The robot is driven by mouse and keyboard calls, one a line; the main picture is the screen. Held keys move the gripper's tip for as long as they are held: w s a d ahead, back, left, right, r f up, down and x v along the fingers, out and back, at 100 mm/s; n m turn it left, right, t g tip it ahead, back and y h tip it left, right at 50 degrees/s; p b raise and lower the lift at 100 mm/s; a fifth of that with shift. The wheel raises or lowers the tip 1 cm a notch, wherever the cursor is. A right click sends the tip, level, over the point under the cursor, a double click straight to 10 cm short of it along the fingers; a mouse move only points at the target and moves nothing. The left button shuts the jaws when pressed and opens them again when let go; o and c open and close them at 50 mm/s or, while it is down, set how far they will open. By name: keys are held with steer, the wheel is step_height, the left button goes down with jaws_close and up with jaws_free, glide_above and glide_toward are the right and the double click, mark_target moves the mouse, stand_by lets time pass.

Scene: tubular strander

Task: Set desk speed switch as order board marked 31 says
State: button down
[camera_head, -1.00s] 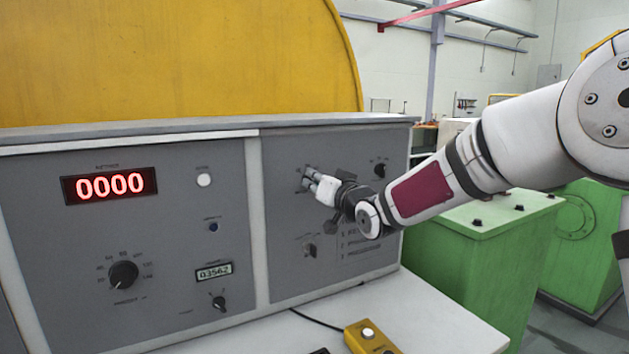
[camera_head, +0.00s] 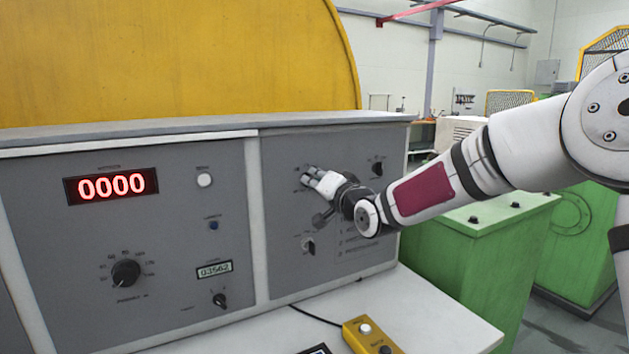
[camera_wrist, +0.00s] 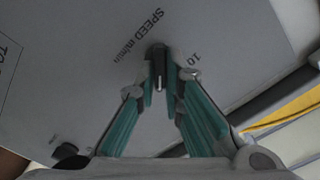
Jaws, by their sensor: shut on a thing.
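The desk's speed switch (camera_wrist: 159,57) is a small black knob with a pale pointer line. In the wrist view it sits between my fingertips, beside the printed words "SPEED m/min" and a "10" mark. My gripper (camera_wrist: 162,78) is shut on it. In the head view my gripper (camera_head: 308,179) is at the upper part of the right grey panel (camera_head: 283,260) and hides the switch and part of its scale. No order board marked 31 can be made out.
Another black knob (camera_head: 377,169) is right of my gripper, and one (camera_head: 308,246) is below it. The left panel has a red "0000" display (camera_head: 111,186), a large knob (camera_head: 125,273) and a small knob (camera_head: 219,300). A yellow button box (camera_head: 371,336) lies on the desktop.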

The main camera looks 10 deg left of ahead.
steer(key=shift+f, duration=0.1)
steer(key=c, duration=1.7)
jaws_free()
steer(key=v, duration=1.2)
